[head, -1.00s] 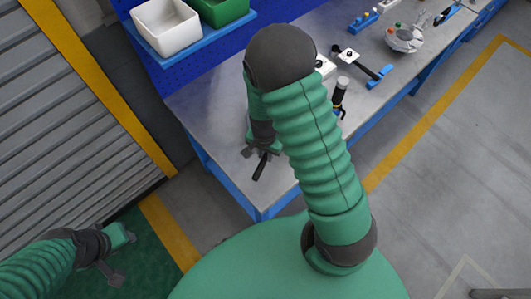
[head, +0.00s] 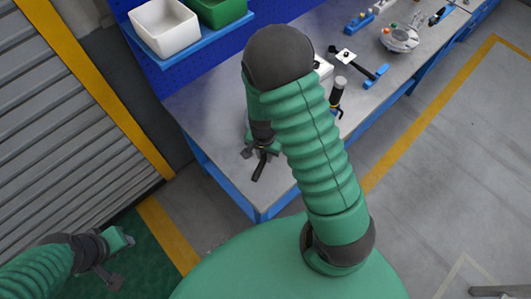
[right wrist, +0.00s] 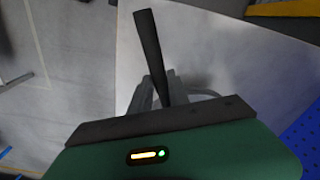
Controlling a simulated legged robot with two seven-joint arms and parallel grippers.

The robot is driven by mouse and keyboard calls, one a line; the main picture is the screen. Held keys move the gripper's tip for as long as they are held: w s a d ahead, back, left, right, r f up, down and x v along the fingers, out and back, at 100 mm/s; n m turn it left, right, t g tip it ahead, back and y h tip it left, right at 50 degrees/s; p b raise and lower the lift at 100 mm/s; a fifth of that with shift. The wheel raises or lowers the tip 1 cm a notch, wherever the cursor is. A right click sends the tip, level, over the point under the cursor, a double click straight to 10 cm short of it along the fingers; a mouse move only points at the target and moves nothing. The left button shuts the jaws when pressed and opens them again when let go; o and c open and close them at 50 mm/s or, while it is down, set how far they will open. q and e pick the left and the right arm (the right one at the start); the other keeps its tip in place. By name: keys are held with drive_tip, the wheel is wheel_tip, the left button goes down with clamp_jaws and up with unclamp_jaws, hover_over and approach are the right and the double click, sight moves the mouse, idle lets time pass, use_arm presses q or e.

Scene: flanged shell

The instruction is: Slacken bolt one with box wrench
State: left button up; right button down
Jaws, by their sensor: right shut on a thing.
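My right gripper (head: 262,150) is shut on a dark bar (head: 259,170), which looks like a wrench handle, near the front-left part of the workbench. In the right wrist view, the dark bar (right wrist: 149,45) stands up from between the fingers (right wrist: 165,95); its far end and the kind of wrench cannot be made out. A light grey round part with coloured spots, likely the flanged shell (head: 399,40), sits at the back right of the bench, apart from my right gripper. Its bolts are too small to tell apart. My left gripper (head: 118,262) is low at the left, away from the bench; its fingers are unclear.
The grey workbench (head: 210,120) holds a blue-and-black tool (head: 376,76), a black cylinder with a pale top (head: 338,90) and a blue block (head: 358,22). A white bin (head: 165,28) and a green bin (head: 222,10) sit on a blue shelf. My right arm hides mid-bench.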

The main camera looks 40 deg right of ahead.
drive_tip(key=shift+a+f, duration=0.15)
drive_tip(key=shift+f, duration=0.2)
drive_tip(key=shift+d+f+b, duration=0.35)
drive_tip(key=shift+f+b, duration=0.15)
drive_tip(key=shift+b, duration=0.05)
drive_tip(key=shift+f, duration=0.2)
drive_tip(key=shift+a+r, duration=0.15)
drive_tip(key=shift+a, duration=0.05)
drive_tip(key=shift+r, duration=0.2)
drive_tip(key=shift+r+p, duration=0.4)
drive_tip(key=shift+p, duration=0.15)
drive_tip(key=shift+d, duration=0.1)
